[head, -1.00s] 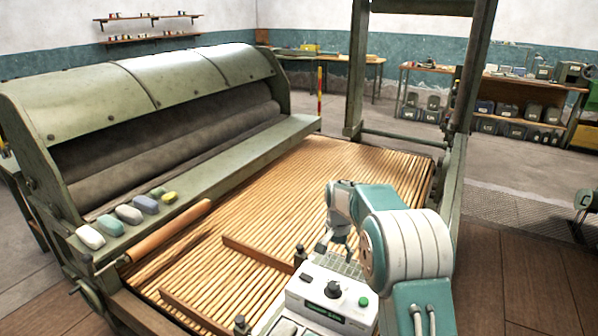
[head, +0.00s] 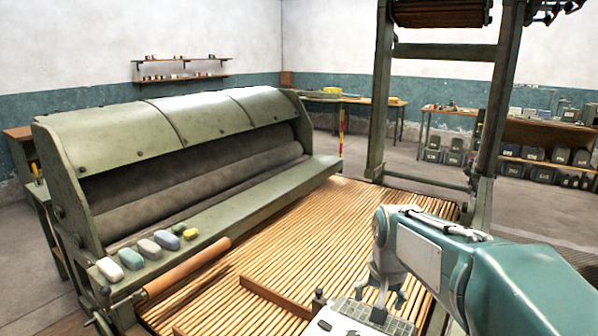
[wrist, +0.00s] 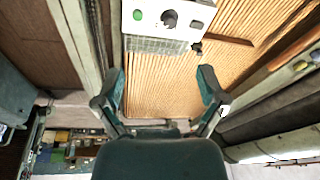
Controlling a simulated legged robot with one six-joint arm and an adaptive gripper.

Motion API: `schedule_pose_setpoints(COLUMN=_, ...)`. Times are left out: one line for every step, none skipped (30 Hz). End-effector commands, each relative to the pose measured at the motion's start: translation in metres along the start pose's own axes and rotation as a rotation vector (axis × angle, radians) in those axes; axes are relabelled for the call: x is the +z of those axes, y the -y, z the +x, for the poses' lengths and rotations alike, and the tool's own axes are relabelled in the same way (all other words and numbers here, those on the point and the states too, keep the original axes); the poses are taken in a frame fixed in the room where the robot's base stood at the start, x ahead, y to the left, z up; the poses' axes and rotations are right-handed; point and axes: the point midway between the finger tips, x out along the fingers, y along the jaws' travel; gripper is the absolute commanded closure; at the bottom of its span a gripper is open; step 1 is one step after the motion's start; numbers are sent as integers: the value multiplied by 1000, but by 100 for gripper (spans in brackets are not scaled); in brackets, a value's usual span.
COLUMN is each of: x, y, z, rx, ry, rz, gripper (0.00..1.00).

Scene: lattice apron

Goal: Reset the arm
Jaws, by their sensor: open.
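My gripper (wrist: 162,88) is open and empty in the wrist view, its two fingers spread wide above the slatted wooden apron (wrist: 155,95). In the head view my gripper (head: 378,308) hangs at the end of my teal and white arm, low over the apron (head: 300,230), close to a grey grid at the bottom edge. A white control box (wrist: 170,18) with a dark knob and a green button lies beyond the fingers in the wrist view. Only its corner (head: 325,322) shows in the head view.
A green roller machine (head: 190,150) stands along the left, with several coloured blocks (head: 150,247) on its ledge and a wooden roller (head: 187,266) beside them. A green upright frame (head: 500,100) rises at the right. Benches (head: 545,130) line the back wall.

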Motion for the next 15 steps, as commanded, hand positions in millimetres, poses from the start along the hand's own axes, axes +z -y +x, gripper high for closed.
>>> schedule_pose_setpoints(x=9, y=-3, z=-8, rx=-4, ry=-14, rz=-13, gripper=9)
schedule_pose_setpoints(x=14, y=-5, z=-12, rx=-7, ry=-21, rz=-22, gripper=9)
schedule_pose_setpoints(x=21, y=-7, z=-17, rx=-9, ry=-29, rz=-33, gripper=9)
schedule_pose_setpoints(x=26, y=-9, z=-20, rx=-11, ry=-36, rz=-42, gripper=9)
schedule_pose_setpoints(x=31, y=-10, z=-24, rx=-13, ry=-43, rz=-51, gripper=9)
schedule_pose_setpoints(x=38, y=-13, z=-28, rx=-15, ry=-52, rz=-62, gripper=9)
schedule_pose_setpoints(x=43, y=-14, z=-31, rx=-17, ry=-59, rz=-70, gripper=9)
schedule_pose_setpoints(x=48, y=-16, z=-34, rx=-19, ry=-66, rz=-79, gripper=9)
schedule_pose_setpoints(x=55, y=-19, z=-37, rx=-21, ry=-76, rz=-91, gripper=9)
schedule_pose_setpoints(x=61, y=-20, z=-40, rx=-23, ry=-82, rz=-99, gripper=9)
schedule_pose_setpoints(x=66, y=-22, z=-42, rx=-24, ry=-89, rz=-108, gripper=9)
schedule_pose_setpoints(x=73, y=-25, z=-45, rx=-26, ry=-98, rz=-119, gripper=9)
schedule_pose_setpoints(x=79, y=-26, z=-47, rx=-27, ry=-105, rz=-127, gripper=9)
schedule_pose_setpoints(x=84, y=-28, z=-49, rx=-29, ry=-112, rz=-136, gripper=9)
schedule_pose_setpoints(x=91, y=-31, z=-51, rx=-30, ry=-120, rz=-148, gripper=9)
